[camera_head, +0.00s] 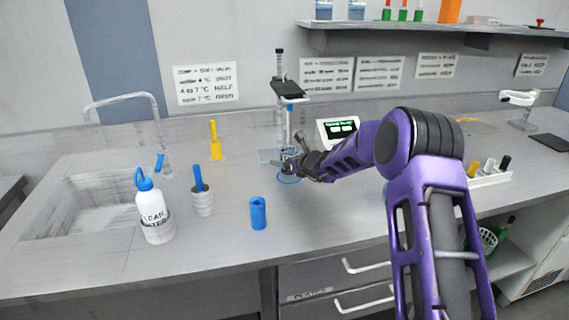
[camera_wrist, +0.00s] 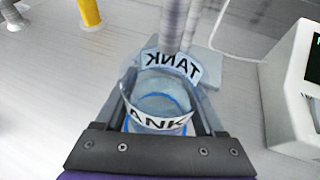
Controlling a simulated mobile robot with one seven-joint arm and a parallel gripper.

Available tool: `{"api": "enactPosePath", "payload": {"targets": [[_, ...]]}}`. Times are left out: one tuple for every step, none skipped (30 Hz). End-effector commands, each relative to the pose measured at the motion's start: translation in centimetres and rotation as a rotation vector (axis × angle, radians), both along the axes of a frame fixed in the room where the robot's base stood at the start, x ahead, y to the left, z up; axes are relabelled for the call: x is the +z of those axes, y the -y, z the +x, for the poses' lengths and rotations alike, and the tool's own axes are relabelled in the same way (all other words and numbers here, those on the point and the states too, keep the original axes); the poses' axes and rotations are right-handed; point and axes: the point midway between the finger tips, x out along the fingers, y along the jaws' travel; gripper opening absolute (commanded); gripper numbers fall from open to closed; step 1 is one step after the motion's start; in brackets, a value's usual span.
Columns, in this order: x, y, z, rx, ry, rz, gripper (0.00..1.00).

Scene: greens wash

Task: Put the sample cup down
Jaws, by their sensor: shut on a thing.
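The sample cup (camera_wrist: 163,100) is clear, with a blue band low down and a white label reading TANK. In the wrist view it is between the two fingers of my gripper (camera_wrist: 165,85), which is shut on it. In the head view my gripper (camera_head: 290,162) is low over the bench by the foot of a stand and mostly hides the cup. A thin blue ring (camera_head: 288,180) shows just under it. I cannot tell whether the cup touches the bench.
The upright stand (camera_head: 288,115) is close behind the cup, with a meter (camera_head: 342,129) to its right. A yellow-handled tool (camera_head: 215,142), blue-handled tool (camera_head: 199,182), blue cylinder (camera_head: 258,213) and water bottle (camera_head: 152,210) stand left. Bare bench (camera_head: 320,215) lies in front.

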Motion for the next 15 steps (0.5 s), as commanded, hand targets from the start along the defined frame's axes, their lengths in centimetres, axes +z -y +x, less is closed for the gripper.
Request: {"api": "enactPosePath", "payload": {"targets": [[-0.4, -0.2, 0.1, 0.001, -0.002, 0.000, 0.09], [-0.8, -0.1, 0.1, 0.001, -0.002, 0.000, 0.09], [-1.1, -0.1, 0.1, 0.001, -0.003, 0.000, 0.09], [-1.3, -0.1, 0.0, 0.001, -0.001, 0.000, 0.09], [-1.4, -0.1, 0.1, 0.001, -0.001, 0.000, 0.09], [-1.4, -0.1, 0.1, 0.001, 0.000, 0.000, 0.09], [-1.5, -0.1, 0.1, 0.001, 0.000, 0.000, 0.09], [-1.5, -0.1, 0.1, 0.001, 0.001, 0.001, 0.09], [-1.5, -0.1, 0.1, 0.001, 0.001, 0.001, 0.09], [-1.5, -0.1, 0.1, 0.001, 0.001, 0.001, 0.09], [-1.5, -0.1, 0.1, 0.001, 0.001, 0.001, 0.09], [-1.5, -0.1, 0.1, 0.001, 0.001, 0.001, 0.09], [-1.5, -0.1, 0.1, 0.001, 0.001, 0.001, 0.09], [-1.5, -0.1, 0.1, 0.001, 0.001, 0.001, 0.09], [-1.5, -0.1, 0.1, 0.001, 0.001, 0.001, 0.09]]}}
